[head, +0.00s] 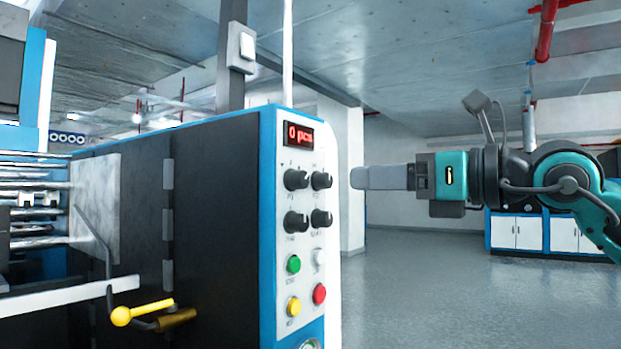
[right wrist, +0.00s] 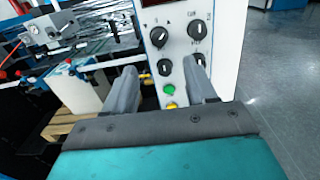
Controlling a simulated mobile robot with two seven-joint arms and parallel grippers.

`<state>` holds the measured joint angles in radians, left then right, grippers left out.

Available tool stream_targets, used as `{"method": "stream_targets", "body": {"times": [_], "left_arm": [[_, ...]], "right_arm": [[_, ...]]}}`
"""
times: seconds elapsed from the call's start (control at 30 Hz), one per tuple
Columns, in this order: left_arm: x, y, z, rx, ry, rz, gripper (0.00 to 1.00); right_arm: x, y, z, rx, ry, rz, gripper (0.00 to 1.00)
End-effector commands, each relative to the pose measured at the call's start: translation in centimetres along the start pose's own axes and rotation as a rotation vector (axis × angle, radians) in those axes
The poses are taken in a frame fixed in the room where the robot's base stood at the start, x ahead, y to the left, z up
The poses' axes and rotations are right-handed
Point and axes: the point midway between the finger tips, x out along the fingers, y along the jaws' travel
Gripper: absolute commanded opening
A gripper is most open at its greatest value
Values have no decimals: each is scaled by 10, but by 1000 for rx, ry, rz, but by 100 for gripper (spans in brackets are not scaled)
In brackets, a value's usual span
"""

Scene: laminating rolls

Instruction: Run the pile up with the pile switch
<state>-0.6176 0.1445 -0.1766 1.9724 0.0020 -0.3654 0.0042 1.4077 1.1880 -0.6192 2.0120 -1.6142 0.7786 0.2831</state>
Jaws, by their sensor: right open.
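The control panel (head: 306,150) is on the end of the blue and black machine. It carries dark knobs in two rows: upper left (head: 296,179), upper right (head: 321,180), lower left (head: 296,221) and lower right (head: 321,219). In the right wrist view the upper left knob (right wrist: 159,37) has down and up arrow marks above it; I take it as the pile switch, though its label is too small to read. My right gripper (head: 356,177) is just right of the panel at upper-knob height, apart from it. Its two fingers (right wrist: 160,80) are open and empty. My left gripper is out of view.
The panel has a red display (head: 300,135) reading "0 pcs", a green button (head: 293,264), a yellow button (head: 293,306) and a red button (head: 319,294). Open floor (head: 420,290) lies right of the machine.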

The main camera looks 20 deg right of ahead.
Motion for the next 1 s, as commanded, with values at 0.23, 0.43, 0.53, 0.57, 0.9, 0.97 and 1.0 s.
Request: {"method": "stream_targets", "body": {"times": [0.23,0.43,0.53,0.57,0.9,0.97,1.0], "left_arm": [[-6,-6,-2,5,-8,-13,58],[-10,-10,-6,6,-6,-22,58],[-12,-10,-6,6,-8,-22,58],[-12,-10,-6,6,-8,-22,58],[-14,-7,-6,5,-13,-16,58],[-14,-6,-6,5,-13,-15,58],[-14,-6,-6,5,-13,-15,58]], "right_arm": [[54,2,4,2,-1,7,56],[88,2,2,3,-1,5,56],[99,1,2,4,0,4,56],[101,2,2,3,-1,5,56],[108,1,0,2,-1,3,56],[108,1,0,2,-1,3,55],[108,1,0,2,-1,3,51]]}}
